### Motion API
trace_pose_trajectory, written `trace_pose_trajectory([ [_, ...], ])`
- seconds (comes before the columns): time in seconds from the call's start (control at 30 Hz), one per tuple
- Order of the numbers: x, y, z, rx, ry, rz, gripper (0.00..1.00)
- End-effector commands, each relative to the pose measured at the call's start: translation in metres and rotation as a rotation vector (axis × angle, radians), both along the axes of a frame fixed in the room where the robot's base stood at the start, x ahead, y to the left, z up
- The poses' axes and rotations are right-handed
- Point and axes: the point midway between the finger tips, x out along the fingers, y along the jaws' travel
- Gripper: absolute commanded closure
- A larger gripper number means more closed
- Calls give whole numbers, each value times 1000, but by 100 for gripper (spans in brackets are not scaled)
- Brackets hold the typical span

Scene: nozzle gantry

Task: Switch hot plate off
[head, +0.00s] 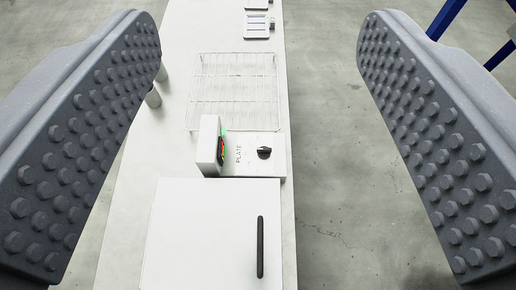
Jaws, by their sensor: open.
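My gripper (263,50) is open, its two grey studded fingers spread wide at the left and right of the head view, with nothing between them touching. Between and beyond them stands a white unit marked "PLATE" (239,156) on a long white bench. A black rotary knob (264,152) sits on its face at the right. A white upright box with a dial (222,148) showing green and red stands at its left. The knob's exact setting is too small to tell. The gripper is apart from the unit and knob.
A white cabinet (205,235) with a black bar handle (260,247) is nearest on the bench (290,225). A wire rack (235,90) lies beyond the plate unit, with small white switch boxes (258,25) farther back. Grey cylinders (153,97) stand at left.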

Motion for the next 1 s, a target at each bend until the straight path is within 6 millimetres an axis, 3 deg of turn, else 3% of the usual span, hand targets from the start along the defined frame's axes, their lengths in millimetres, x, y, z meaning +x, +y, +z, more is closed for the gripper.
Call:
trace_pose_trajectory([
  [0.13, 35, 2, -16, 3, 93, 11, 39],
  [0.23, 59, -14, -30, 8, 159, 13, 39],
  [0.5, 117, -12, -74, 12, 337, 26, 39],
  [1.0, 200, -8, -176, 18, 666, 36, 39],
])
